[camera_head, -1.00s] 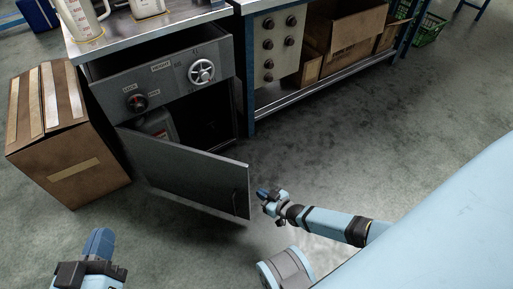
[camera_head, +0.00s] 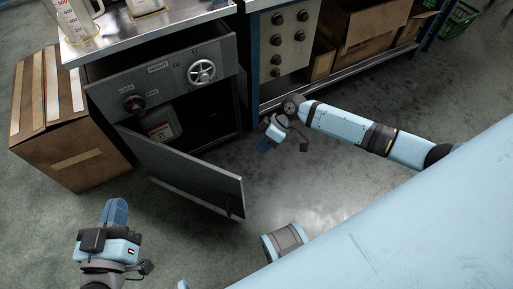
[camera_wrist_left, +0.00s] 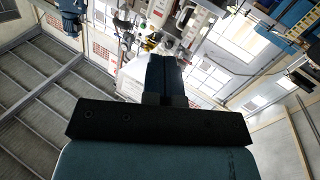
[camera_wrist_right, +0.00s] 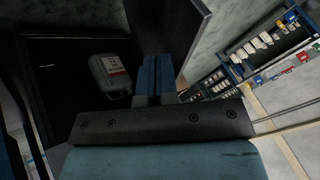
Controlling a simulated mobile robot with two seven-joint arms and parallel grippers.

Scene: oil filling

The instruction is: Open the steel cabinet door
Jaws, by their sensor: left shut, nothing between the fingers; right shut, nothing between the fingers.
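The steel cabinet (camera_head: 165,75) stands at the left in the head view, with its door (camera_head: 190,172) swung part way open toward me. A grey container with a red and white label (camera_head: 163,130) shows inside; it also shows in the right wrist view (camera_wrist_right: 110,74). My right gripper (camera_head: 263,147) is shut and empty, at the right of the opening, beyond the door's free edge and apart from it. In the right wrist view the door (camera_wrist_right: 190,30) rises behind the fingers. My left gripper (camera_head: 116,207) is shut and empty, in front of the cardboard box.
A taped cardboard box (camera_head: 62,130) stands left of the cabinet. A workbench with a knobbed panel (camera_head: 282,40) and open boxes (camera_head: 370,22) is to the right. A measuring jug (camera_head: 75,18) stands on the cabinet top.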

